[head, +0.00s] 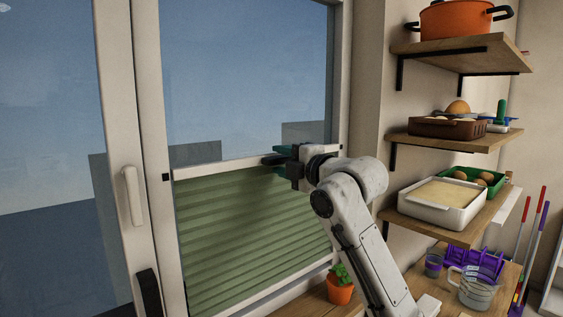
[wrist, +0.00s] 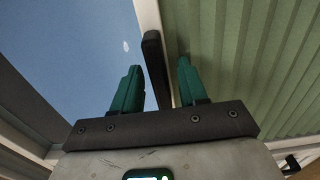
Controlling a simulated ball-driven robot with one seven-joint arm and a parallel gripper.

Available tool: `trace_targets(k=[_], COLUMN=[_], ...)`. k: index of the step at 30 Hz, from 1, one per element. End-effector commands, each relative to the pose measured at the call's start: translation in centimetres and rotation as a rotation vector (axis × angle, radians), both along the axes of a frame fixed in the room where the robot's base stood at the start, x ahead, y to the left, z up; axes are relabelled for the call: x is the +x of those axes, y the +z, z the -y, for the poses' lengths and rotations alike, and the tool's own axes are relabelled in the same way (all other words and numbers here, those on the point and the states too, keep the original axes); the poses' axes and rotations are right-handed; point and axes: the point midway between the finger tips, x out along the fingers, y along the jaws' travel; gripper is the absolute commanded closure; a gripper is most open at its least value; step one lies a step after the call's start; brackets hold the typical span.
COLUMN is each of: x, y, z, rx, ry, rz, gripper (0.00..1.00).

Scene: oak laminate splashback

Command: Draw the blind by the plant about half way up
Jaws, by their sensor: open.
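A green pleated blind (head: 240,235) covers the lower part of the right window pane, with bare glass above it. Its pale top rail (head: 215,168) lies roughly level across the pane, about half way up. The blind also fills the right side of the wrist view (wrist: 265,65). The plant (head: 340,285), in an orange pot, stands below the blind's right end. My gripper (head: 275,156) is at the rail, with its teal fingers apart. In the wrist view a dark handle (wrist: 154,65) on the rail lies between the open fingers (wrist: 158,70); contact cannot be made out.
Wooden shelves at right hold an orange pot (head: 455,18), a brown dish (head: 447,127) and a white dish (head: 440,203). A measuring jug (head: 472,288) and purple rack (head: 472,262) stand lower. A white window handle (head: 132,195) is at left.

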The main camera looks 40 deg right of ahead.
Motion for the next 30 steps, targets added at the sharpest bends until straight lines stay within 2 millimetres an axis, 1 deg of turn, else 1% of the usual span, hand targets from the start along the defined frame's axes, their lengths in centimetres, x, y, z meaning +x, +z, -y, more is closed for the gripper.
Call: trace_targets(k=[5, 9, 12, 15, 18, 21, 30], x=[-3.0, -5.8, -7.5, -8.8, -9.7, -10.1, -10.2], y=[-0.3, -0.3, -0.3, -0.2, -0.1, -0.1, 0.0], z=[0.2, 0.3, 0.4, 0.4, 0.4, 0.4, 0.4], rx=[-0.001, -0.001, -0.001, 0.0, -0.001, -0.001, 0.0], ry=[-0.002, -0.002, -0.003, -0.001, -0.002, -0.001, 0.0], rz=[0.004, 0.004, 0.003, 0.003, 0.002, 0.001, 0.001], gripper=[0.57, 0.57, 0.57, 0.57, 0.57, 0.57, 0.57])
